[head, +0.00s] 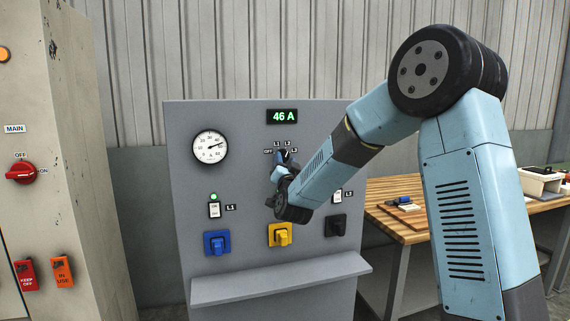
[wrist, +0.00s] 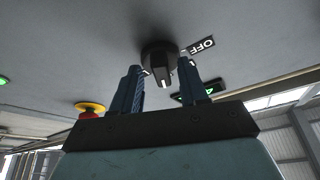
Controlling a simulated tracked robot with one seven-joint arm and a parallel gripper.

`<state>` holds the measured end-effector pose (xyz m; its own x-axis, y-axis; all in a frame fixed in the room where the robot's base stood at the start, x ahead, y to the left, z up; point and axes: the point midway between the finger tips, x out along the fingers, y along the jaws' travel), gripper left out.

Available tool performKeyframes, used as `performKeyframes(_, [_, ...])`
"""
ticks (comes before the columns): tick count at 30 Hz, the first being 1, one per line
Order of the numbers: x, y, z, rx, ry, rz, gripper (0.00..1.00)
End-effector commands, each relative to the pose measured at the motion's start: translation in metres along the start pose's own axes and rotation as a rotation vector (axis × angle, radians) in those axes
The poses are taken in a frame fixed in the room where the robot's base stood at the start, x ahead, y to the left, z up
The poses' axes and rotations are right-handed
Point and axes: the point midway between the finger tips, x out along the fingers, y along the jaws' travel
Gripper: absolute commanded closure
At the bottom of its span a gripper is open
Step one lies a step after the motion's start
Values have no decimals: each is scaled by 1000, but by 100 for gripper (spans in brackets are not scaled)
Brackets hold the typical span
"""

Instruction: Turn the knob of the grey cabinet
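The grey cabinet (head: 182,140) stands upright ahead in the head view, with a dial gauge (head: 210,147) and a green display reading 46 A (head: 288,116). Its black knob (wrist: 159,56) shows in the wrist view, with a white mark on its grip and an OFF label (wrist: 202,46) beside it. In the wrist view my gripper (wrist: 161,72) is open, one finger on each side of the knob's grip, with gaps visible.
A red button on yellow (wrist: 90,109) is near the knob. A beige cabinet (head: 80,150) with a red knob (head: 21,172) stands left, a wooden table (head: 420,215) right.

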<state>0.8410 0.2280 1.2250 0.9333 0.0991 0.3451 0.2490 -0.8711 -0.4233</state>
Motion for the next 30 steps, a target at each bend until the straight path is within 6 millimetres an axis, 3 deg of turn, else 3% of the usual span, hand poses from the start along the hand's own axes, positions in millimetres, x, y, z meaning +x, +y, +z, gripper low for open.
performKeyframes(11, [-8, -1, 0, 0, -1, -2, 55])
performKeyframes(30, [-119, 0, 2, 0, -2, -1, 55])
